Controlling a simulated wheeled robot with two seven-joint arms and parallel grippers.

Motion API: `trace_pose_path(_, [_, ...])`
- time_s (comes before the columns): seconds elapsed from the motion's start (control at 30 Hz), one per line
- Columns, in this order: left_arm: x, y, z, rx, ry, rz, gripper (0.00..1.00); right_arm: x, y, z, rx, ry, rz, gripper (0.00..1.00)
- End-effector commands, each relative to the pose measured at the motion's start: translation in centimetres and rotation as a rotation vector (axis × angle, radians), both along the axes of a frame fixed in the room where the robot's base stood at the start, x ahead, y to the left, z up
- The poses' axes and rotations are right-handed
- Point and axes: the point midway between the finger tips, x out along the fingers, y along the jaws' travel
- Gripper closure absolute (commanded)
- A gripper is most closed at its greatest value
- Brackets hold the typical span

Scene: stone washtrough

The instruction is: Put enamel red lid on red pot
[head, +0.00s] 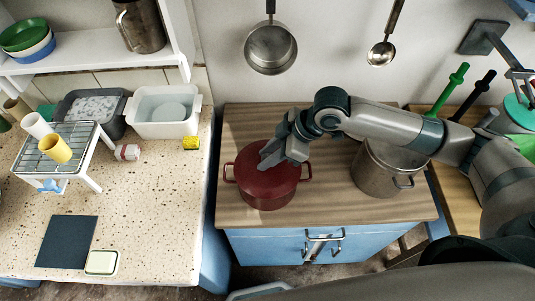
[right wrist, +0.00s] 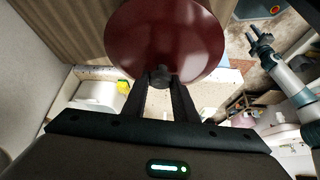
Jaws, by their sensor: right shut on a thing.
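The red pot (head: 268,197) stands on the wooden counter, with a handle on each side. My right gripper (head: 265,160) is over its top and covers part of it. In the right wrist view, the gripper (right wrist: 160,78) is shut on the dark knob of the round red enamel lid (right wrist: 165,35). In the head view the lid is at the pot's mouth; I cannot tell whether it rests on the rim or hovers just above. My left gripper (right wrist: 258,38) shows small in the right wrist view; its jaw state is unclear.
A steel pot (head: 378,178) stands right of the red pot, under my right arm. A saucepan (head: 270,47) and a ladle (head: 381,53) hang behind. The speckled stone counter (head: 140,215) with a rack (head: 60,150) is on the left, across a gap. Bare wood (head: 240,217) surrounds the red pot.

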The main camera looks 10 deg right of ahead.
Motion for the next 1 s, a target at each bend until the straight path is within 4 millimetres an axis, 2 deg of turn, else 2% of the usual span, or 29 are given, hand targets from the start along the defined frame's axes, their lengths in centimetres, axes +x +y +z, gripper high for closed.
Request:
trace_pose_path(0.2, [0.00, -0.01, 0.00, 0.000, 0.000, 0.000, 0.69, 0.02, 0.02, 0.04, 0.001, 0.000, 0.000, 1.00])
trace_pose_path(0.23, [0.00, -0.01, 0.00, 0.000, 0.000, 0.000, 0.69, 0.03, 0.02, 0.04, 0.001, -0.001, -0.001, 0.70])
trace_pose_path(0.3, [0.00, -0.01, 0.00, 0.000, 0.000, 0.000, 0.69, 0.03, 0.02, 0.04, 0.001, -0.001, -0.001, 0.53])
trace_pose_path(0.5, [0.01, -0.01, 0.00, 0.000, 0.000, 0.000, 0.69, 0.02, 0.02, 0.02, 0.000, 0.000, 0.000, 0.52])
trace_pose_path(0.53, [0.01, -0.01, -0.01, 0.000, 0.000, 0.000, 0.69, 0.00, -0.01, -0.03, -0.001, 0.000, 0.000, 0.50])
trace_pose_path(0.6, [0.01, -0.01, -0.01, 0.000, 0.000, 0.000, 0.69, 0.00, -0.01, -0.03, -0.001, 0.000, 0.000, 0.34])
trace_pose_path(1.0, [0.02, -0.02, 0.29, 0.000, 0.000, 0.000, 0.69, 0.01, -0.01, 0.28, 0.000, 0.000, 0.000, 0.34])
